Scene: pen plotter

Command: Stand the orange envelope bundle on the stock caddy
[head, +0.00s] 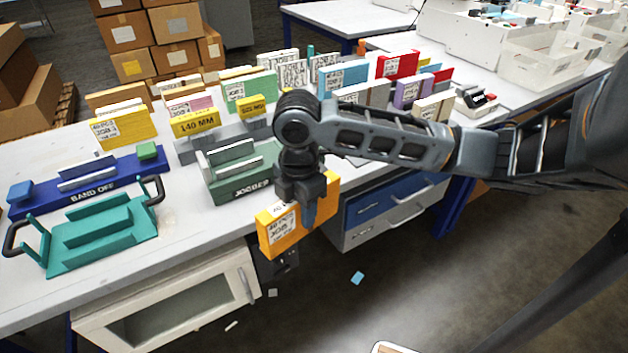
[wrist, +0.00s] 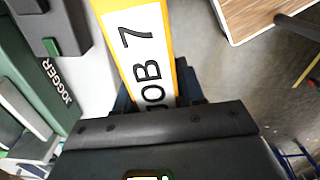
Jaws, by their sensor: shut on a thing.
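The orange envelope bundle (head: 284,230) hangs at the table's front edge, just in front of the green jogger, with a white label on its near face. My gripper (head: 308,205) is shut on it from above. In the wrist view the bundle (wrist: 148,50) shows its white "JOB 7" side, with my gripper (wrist: 158,100) at its lower end; the fingertips are mostly hidden. A teal tray with two dark handles, which looks like the stock caddy (head: 105,252), sits at the table's front left. Its raised ribs and slots hold nothing, and it is well left of my gripper.
The green jogger (head: 240,188) stands close left of the bundle and also shows in the wrist view (wrist: 48,100). A blue "BAND OFF" station (head: 125,183) lies behind the caddy. Several coloured bundles stand along the back. Bare table (head: 180,225) lies between caddy and jogger.

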